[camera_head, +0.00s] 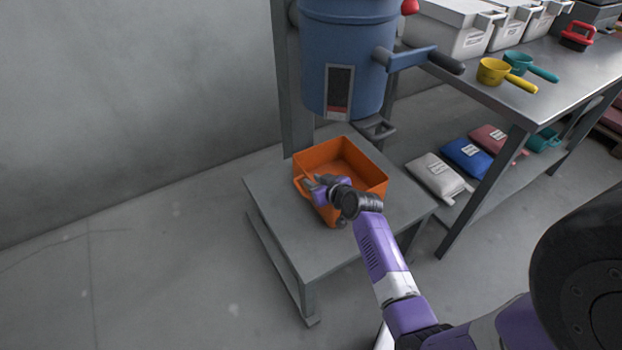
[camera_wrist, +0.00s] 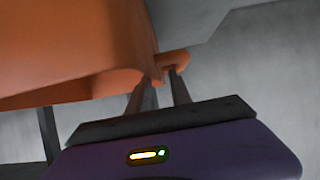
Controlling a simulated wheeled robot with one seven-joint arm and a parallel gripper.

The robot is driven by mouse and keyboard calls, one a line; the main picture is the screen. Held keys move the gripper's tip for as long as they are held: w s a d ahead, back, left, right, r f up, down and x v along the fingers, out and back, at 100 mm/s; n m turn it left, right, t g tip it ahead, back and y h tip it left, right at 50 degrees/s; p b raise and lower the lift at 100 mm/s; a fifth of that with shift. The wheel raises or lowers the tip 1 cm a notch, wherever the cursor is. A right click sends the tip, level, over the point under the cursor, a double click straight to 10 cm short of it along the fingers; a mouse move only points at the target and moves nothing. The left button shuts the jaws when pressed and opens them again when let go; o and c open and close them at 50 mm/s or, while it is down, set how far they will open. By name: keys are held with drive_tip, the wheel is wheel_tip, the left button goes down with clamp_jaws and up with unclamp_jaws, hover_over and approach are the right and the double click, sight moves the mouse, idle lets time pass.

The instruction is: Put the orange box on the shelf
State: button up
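The orange box (camera_head: 372,178) is an open bin, upright on the low grey stand (camera_head: 305,236) below a blue hopper. It looks empty where its inside shows. My gripper (camera_head: 317,187) is at its near left side, over the rim. In the wrist view the box (camera_wrist: 70,45) fills the upper left. The two fingers of my gripper (camera_wrist: 161,82) are close together there, with an orange edge of the box between them. The fingertips are partly hidden by the box. The workbench's lower shelf (camera_head: 478,212) is to the right of the stand and holds several bags.
The blue hopper (camera_head: 345,60) hangs on a post right above the box, with a spout and a dark-gripped lever. White (camera_head: 432,172), blue (camera_head: 466,154) and red (camera_head: 492,139) bags lie on the lower shelf. The workbench leg (camera_head: 484,190) stands at its near edge. Floor at left is clear.

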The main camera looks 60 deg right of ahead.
drive_tip(key=p+v, duration=0.2)
drive_tip(key=v, duration=0.7)
drive_tip(key=shift+s+a+r, duration=0.15)
drive_tip(key=shift+s+a, duration=0.05)
drive_tip(key=shift+s, duration=0.05)
drive_tip(key=s+a+r+n+t+y, duration=0.15)
drive_tip(key=s+a, duration=0.25)
drive_tip(key=a, duration=0.6)
drive_tip(key=s+a+r+n+t, duration=0.15)
drive_tip(key=s+a, duration=0.35)
drive_tip(key=a, duration=0.6)
drive_tip(key=s+a+r+n+t+y, duration=0.1)
drive_tip(key=s+a+r+n+y, duration=0.2)
drive_tip(key=s+a+r, duration=0.7)
drive_tip(key=a+r+y, duration=0.2)
drive_tip(key=a+r, duration=0.1)
drive_tip(key=shift+a+r+t, duration=0.3)
drive_tip(key=shift+a, duration=0.1)
drive_tip(key=shift+r, duration=0.1)
wheel_tip(320, 180, up, 16)
drive_tip(key=p, duration=1.6)
drive_tip(key=shift+a, duration=0.1)
